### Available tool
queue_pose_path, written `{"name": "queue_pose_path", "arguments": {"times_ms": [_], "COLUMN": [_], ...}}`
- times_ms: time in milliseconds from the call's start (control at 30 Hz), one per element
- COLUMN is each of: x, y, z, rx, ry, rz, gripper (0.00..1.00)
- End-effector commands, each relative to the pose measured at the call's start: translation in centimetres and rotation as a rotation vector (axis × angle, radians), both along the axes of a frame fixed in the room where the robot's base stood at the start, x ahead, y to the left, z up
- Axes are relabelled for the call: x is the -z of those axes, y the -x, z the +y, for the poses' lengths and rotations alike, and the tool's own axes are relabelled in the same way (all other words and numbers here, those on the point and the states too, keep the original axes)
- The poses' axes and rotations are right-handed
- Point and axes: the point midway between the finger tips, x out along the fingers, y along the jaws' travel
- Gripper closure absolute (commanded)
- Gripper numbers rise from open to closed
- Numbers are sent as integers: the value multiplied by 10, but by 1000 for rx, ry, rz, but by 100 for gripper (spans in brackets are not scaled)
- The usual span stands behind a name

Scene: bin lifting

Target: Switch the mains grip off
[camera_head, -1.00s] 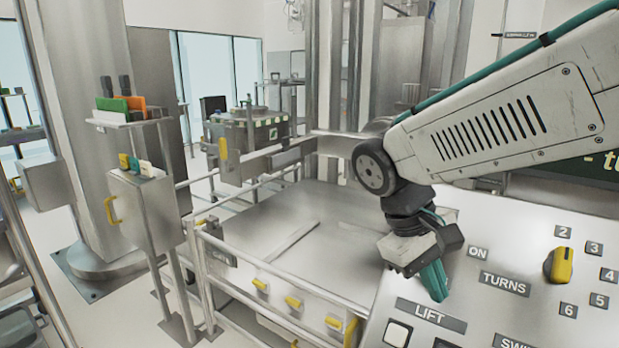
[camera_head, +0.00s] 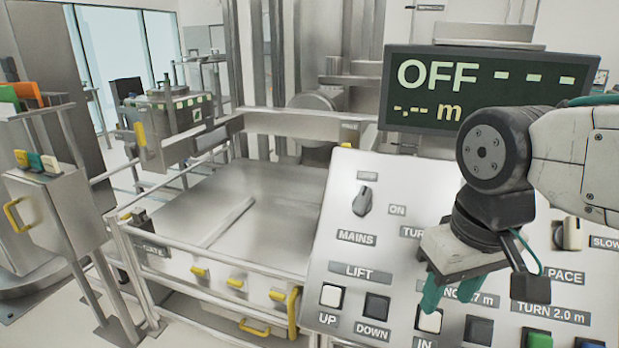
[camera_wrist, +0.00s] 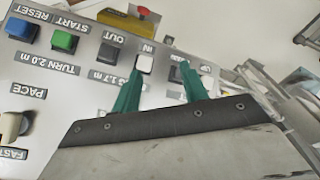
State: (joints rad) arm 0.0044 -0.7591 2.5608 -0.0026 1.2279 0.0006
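The mains grip (camera_head: 364,200) is a dark grey knob on the sloping control panel, above the MAINS label (camera_head: 356,238). It stands nearly upright, leaning slightly, with the ON label (camera_head: 397,210) to its right. The display (camera_head: 490,88) reads OFF with dashes. My gripper (camera_head: 435,290) hangs right of and below the mains grip, apart from it, over the panel's lower rows. In the wrist view my gripper (camera_wrist: 159,72) has its two teal fingers apart with nothing between them, near the white IN button (camera_wrist: 145,63). The mains grip is not seen in the wrist view.
The panel carries the UP button (camera_head: 331,296), DOWN button (camera_head: 376,306) and PACE knob (camera_head: 567,234). A red stop button (camera_wrist: 143,11) shows in the wrist view. A railed metal platform (camera_head: 250,205) lies to the left. My arm covers part of the panel.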

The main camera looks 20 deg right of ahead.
Motion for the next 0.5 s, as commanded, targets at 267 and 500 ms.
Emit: {"name": "queue_pose_path", "arguments": {"times_ms": [267, 500], "x": [-5, -32], "y": [-42, -132], "z": [0, 2], "rx": [30, 229], "ry": [-14, -66], "rz": [85, 109], "gripper": [56, 56]}}
